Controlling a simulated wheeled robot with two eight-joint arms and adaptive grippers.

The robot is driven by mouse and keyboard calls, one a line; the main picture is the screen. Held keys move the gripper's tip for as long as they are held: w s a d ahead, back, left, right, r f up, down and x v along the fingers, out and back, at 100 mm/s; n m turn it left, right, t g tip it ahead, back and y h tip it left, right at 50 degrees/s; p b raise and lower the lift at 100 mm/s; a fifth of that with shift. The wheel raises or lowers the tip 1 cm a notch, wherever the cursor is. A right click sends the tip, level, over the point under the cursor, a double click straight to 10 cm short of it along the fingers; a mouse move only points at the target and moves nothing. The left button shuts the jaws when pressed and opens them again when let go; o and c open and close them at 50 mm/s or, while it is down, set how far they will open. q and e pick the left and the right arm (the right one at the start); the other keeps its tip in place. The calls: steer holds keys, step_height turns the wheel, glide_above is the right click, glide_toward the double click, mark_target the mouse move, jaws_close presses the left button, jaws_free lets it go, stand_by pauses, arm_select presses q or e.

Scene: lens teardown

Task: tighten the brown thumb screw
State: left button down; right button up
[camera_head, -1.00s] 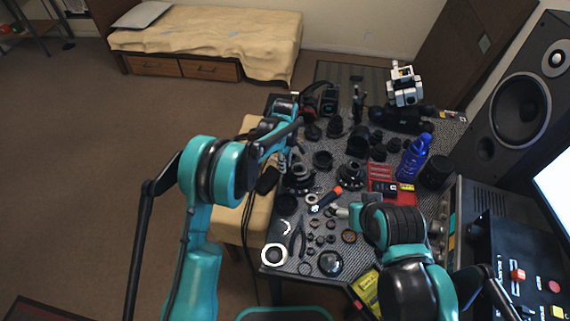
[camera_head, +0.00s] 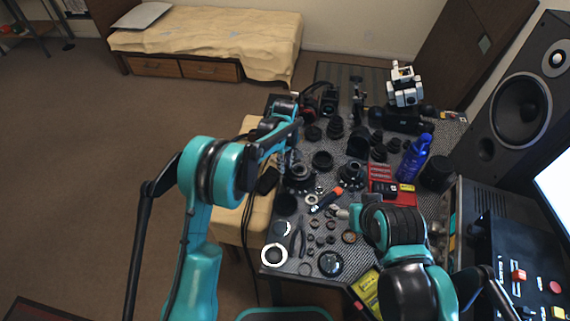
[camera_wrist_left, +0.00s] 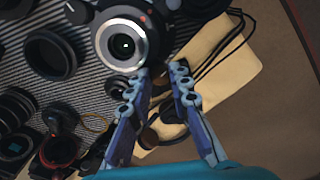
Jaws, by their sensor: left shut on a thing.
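My left gripper (camera_head: 291,165) reaches down over the left side of the mat, beside a dark lens body (camera_head: 299,175). In the left wrist view its two blue-grey fingers (camera_wrist_left: 160,76) are close to the lens body with the silver ring (camera_wrist_left: 121,44).
The patterned mat (camera_head: 320,248) holds many dark lens parts and rings. A white ring (camera_head: 274,254) lies at the front left. A blue bottle (camera_head: 415,158) and red boxes (camera_head: 381,172) stand on the right. A beige seat (camera_head: 231,222) is left of the table.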

arm_select(q)
steer(key=c, duration=1.4)
jaws_free()
steer(key=shift+o, duration=0.2)
step_height(320, 180, up, 12)
